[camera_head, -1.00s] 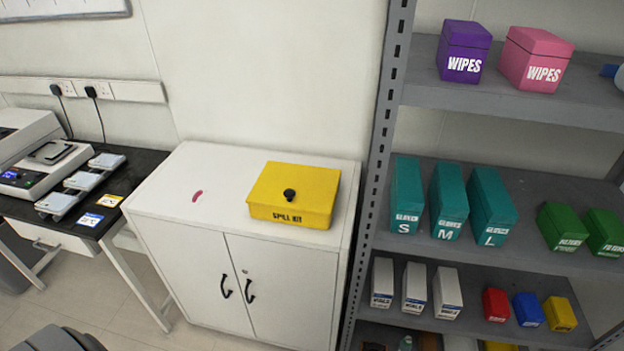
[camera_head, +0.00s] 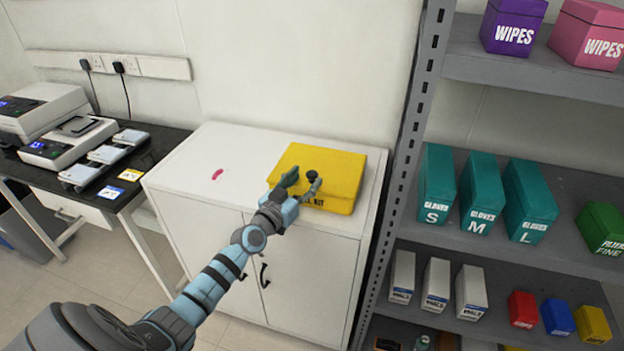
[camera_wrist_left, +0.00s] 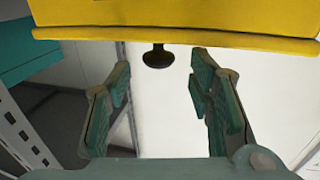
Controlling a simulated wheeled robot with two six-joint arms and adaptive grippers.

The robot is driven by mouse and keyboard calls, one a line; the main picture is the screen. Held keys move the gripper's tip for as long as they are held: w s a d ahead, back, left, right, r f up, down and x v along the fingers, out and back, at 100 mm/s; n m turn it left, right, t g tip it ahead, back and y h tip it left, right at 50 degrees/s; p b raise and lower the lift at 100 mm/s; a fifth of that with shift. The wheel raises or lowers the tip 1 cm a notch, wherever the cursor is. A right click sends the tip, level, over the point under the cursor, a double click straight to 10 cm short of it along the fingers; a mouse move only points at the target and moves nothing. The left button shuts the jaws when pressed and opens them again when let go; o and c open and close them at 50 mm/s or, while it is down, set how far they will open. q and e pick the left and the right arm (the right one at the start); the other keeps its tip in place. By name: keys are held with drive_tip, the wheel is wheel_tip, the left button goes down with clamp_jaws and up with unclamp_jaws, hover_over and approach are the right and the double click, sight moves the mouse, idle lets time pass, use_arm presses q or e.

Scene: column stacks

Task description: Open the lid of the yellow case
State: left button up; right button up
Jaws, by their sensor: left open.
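The yellow case (camera_head: 343,170) lies on top of the white cabinet with its lid down. A black round knob (camera_head: 312,175) sits on the lid. In the wrist view the yellow case (camera_wrist_left: 190,18) fills the top edge, and the knob (camera_wrist_left: 158,57) shows just below it. My left gripper (camera_head: 302,184) is open at the front of the case, and its fingers cover part of the case's label. In the wrist view the knob lies across the gap between the open fingers of my left gripper (camera_wrist_left: 158,78), with nothing clamped. My right gripper is out of view.
The white cabinet (camera_head: 245,150) has bare room left of the case, with a small pink mark (camera_head: 217,174). A grey shelf rack (camera_head: 415,120) with several boxes stands close on the right. A dark bench (camera_head: 150,150) with instruments is on the left.

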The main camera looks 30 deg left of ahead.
sight(312, 172)
use_arm(q)
drive_tip(key=w+b, duration=0.1)
drive_tip(key=w, duration=0.3)
drive_tip(key=shift+w, duration=0.1)
drive_tip(key=shift+c, duration=0.4)
clamp_jaws()
